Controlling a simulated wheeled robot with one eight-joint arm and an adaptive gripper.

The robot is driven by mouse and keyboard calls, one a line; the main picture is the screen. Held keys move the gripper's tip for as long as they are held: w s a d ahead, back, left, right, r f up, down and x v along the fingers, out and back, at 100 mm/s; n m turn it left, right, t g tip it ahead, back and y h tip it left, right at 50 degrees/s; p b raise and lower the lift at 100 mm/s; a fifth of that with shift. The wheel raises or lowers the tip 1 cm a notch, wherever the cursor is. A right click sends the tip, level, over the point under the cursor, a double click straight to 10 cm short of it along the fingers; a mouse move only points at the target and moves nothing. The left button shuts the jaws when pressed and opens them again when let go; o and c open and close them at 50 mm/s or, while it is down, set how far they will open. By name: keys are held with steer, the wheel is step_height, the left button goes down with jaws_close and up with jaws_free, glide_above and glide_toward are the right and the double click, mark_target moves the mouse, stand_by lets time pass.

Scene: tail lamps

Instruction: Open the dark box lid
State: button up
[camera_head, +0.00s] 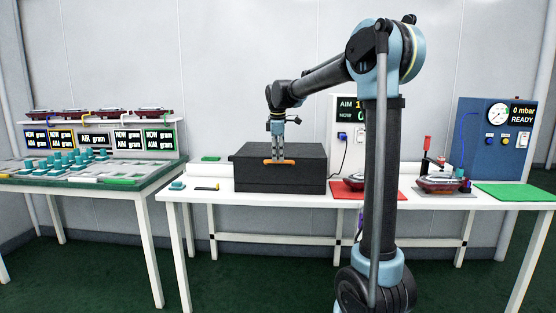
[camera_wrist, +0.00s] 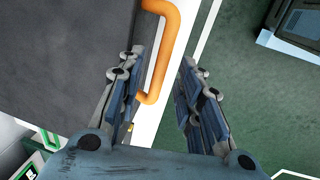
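The dark box (camera_head: 255,179) stands shut on the white table, its flat lid (camera_head: 244,150) down. An orange handle (camera_head: 270,162) sits at the top of its front face. My gripper (camera_head: 278,158) points down at the handle from above. In the wrist view the dark lid (camera_wrist: 60,50) fills the left. The orange handle (camera_wrist: 174,28) shows at the top centre, its near end reaching between the fingers of my gripper (camera_wrist: 163,62). The fingers are apart, with a clear gap to the right finger. I cannot tell whether the left finger touches the handle.
The white table (camera_head: 225,197) holds a red mat (camera_head: 340,190) with a tail lamp (camera_head: 356,182) right of the box. Another lamp (camera_head: 440,183) and a green mat (camera_head: 515,191) lie farther right. A small teal part (camera_head: 177,186) lies to the left.

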steer(key=shift+w+f, duration=0.15)
steer(key=shift+f, duration=0.75)
jaws_close()
